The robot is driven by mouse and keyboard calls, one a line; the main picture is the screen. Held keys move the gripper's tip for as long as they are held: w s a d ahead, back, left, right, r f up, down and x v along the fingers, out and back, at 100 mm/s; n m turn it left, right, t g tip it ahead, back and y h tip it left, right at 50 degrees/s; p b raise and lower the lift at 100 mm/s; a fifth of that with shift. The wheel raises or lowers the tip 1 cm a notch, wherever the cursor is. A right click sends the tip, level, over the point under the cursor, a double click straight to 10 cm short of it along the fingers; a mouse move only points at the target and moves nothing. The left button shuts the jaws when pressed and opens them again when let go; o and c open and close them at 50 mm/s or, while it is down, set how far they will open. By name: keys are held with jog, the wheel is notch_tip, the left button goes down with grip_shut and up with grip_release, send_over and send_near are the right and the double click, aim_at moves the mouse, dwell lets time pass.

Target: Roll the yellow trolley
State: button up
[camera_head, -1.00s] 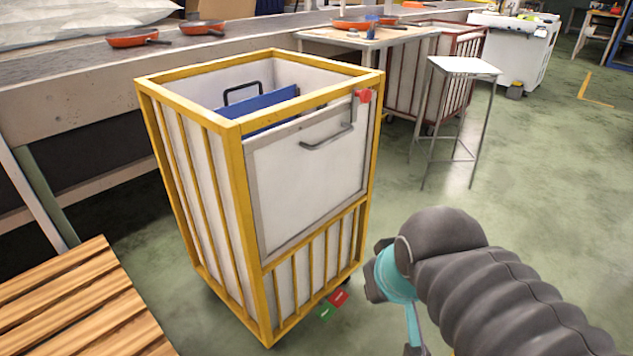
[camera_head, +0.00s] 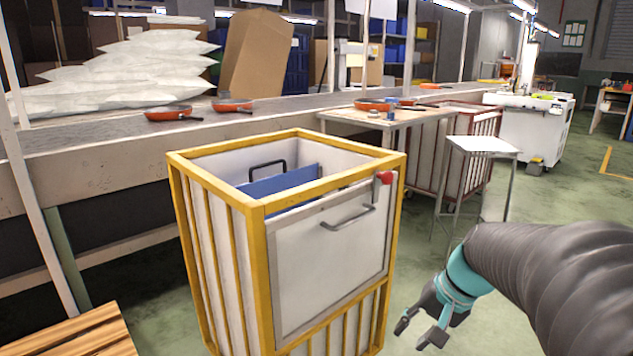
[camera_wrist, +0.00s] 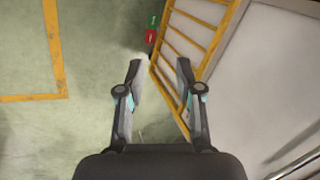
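The yellow trolley (camera_head: 262,250) stands upright on the floor in the middle of the head view. It has a yellow frame, white panels, a grey bar handle (camera_head: 348,217) on its front panel and a red knob (camera_head: 386,178) near the top right corner. A blue panel with a dark handle shows inside it. My gripper (camera_head: 422,332) is to the right of the trolley, low and apart from it, open and empty. In the wrist view the trolley's yellow bars (camera_wrist: 190,50) lie beyond and right of the open fingers. Red and green pedals (camera_wrist: 151,28) show at its base.
A wooden slatted pallet (camera_head: 75,335) is at the lower left. A conveyor (camera_head: 100,150) with red pans runs behind. A small stool (camera_head: 482,146), a worktable (camera_head: 370,118) and a red-framed trolley (camera_head: 462,150) stand to the right. Green floor is clear at right.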

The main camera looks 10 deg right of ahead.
jog(key=w+d+r+m+t+y, duration=0.1)
jog(key=w+d+y, duration=0.1)
jog(key=w, duration=0.3)
jog(key=w+d+r+m+t+y, duration=0.1)
jog(key=w+r+y, duration=0.1)
jog(key=w, duration=0.2)
jog(key=n+t+y, duration=0.3)
jog(key=t+y, duration=0.1)
jog(key=y, duration=0.4)
send_near(349, 180)
jog(key=shift+t, duration=0.4)
jog(key=x, duration=0.9)
jog(key=shift+s+a+f+p, duration=0.1)
jog(key=shift+a+p, duration=0.2)
jog(key=shift+p, duration=0.1)
jog(key=shift+c, duration=0.2)
grip_shut()
